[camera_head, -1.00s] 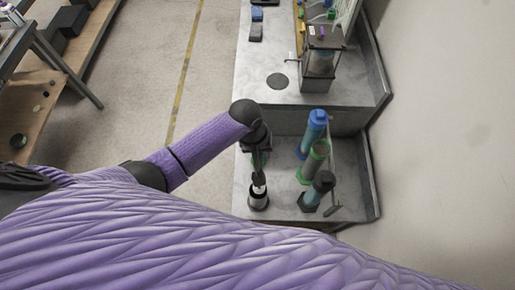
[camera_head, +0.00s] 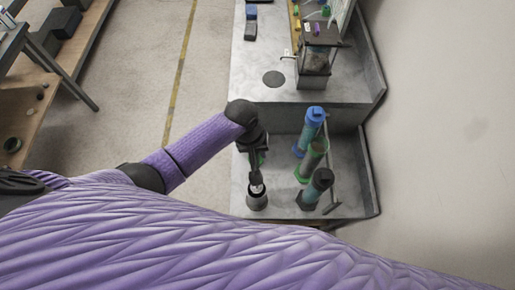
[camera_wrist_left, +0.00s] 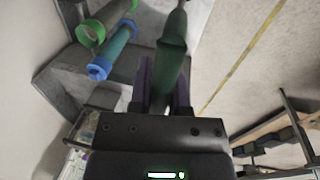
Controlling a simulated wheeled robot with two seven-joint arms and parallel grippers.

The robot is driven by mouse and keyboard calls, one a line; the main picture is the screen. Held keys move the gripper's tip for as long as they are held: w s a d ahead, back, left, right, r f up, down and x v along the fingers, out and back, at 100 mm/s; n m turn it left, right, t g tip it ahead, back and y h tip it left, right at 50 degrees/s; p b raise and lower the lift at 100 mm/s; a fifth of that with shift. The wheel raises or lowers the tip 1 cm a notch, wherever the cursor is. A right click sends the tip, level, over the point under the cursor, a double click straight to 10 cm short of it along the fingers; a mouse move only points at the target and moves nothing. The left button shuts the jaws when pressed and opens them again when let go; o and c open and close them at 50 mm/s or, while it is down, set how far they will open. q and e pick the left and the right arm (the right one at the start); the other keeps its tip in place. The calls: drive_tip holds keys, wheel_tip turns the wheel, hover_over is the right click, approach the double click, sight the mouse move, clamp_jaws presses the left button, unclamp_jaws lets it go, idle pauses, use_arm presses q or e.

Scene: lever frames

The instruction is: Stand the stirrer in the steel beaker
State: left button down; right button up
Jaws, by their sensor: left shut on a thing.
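The steel beaker (camera_head: 257,202) stands on the lower grey counter at its left part in the head view. My left gripper (camera_head: 258,152) is above it, pointing down. In the left wrist view my left gripper (camera_wrist_left: 165,88) is shut on the stirrer (camera_wrist_left: 171,58), a dark green handle between the two fingers. The stirrer's lower part (camera_head: 256,178) shows dark just over the beaker's mouth in the head view. I cannot tell whether its tip is inside the beaker. My right gripper is not in view.
A raised counter (camera_head: 262,93) with a dark disc (camera_head: 273,78) and a clear-sided box (camera_head: 315,70) lies behind. Open floor is left.

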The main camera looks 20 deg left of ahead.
use_arm(q)
drive_tip(key=shift+p, duration=0.35)
drive_tip(key=shift+f, duration=0.1)
wheel_tip(320, 180, down, 7)
drive_tip(key=b, duration=0.5)
drive_tip(key=shift+f+b, duration=0.15)
drive_tip(key=shift+b, duration=0.2)
idle(0.4)
wheel_tip(320, 180, down, 8)
drive_tip(key=b, duration=0.6)
drive_tip(key=shift+r, duration=0.25)
